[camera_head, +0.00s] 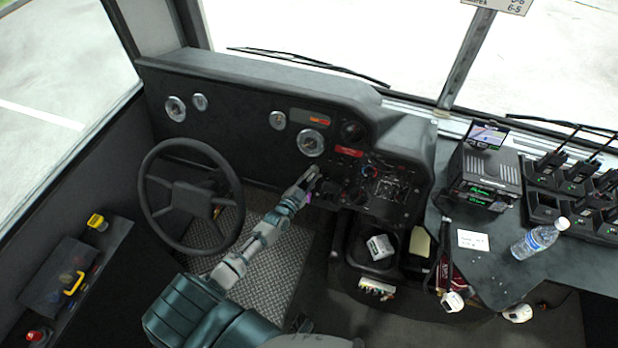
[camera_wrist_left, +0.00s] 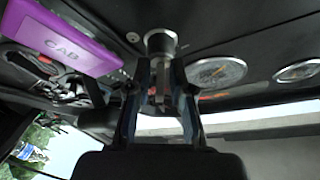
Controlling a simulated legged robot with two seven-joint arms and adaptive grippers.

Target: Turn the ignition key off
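In the head view my left arm reaches from the bottom to the dash. My left gripper (camera_head: 308,182) is at the panel left of the switches, with a bit of purple tag (camera_head: 308,197) beside it. The left wrist view, which looks upside down, shows both fingers of the gripper (camera_wrist_left: 164,85) close together on either side of a grey ignition key (camera_wrist_left: 164,78). A round metal ignition cylinder (camera_wrist_left: 160,42) is just beyond the fingertips. The purple tag, marked CAB (camera_wrist_left: 72,38), hangs beside them. The fingers partly hide the key. My right gripper is not in view.
The steering wheel (camera_head: 190,197) stands left of my left arm. Gauges (camera_head: 310,143) sit just above the gripper, and a switch panel (camera_head: 392,185) is to its right. The right counter holds a radio box (camera_head: 485,175), a bottle (camera_head: 540,238) and several handheld radios.

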